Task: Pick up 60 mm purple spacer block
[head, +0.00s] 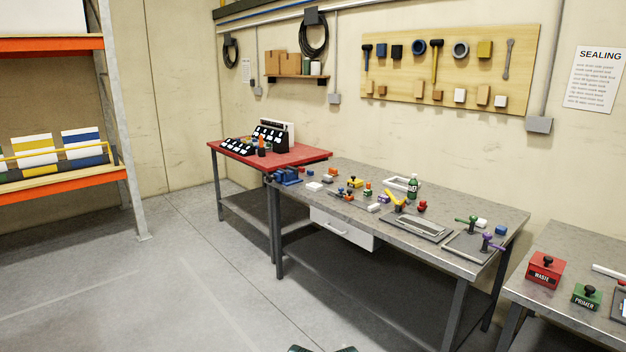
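A small purple block (383,199) lies on the grey metal workbench (330,172), among several small coloured parts near the middle of the top. It is far off and small, so its size and exact shape cannot be read. A purple-handled clamp (487,240) stands at the right end of the same bench.
A red-topped table (225,148) adjoins the bench's left end. Another table at right holds a red WASTE box (544,271). The floor (190,290) in front is clear.

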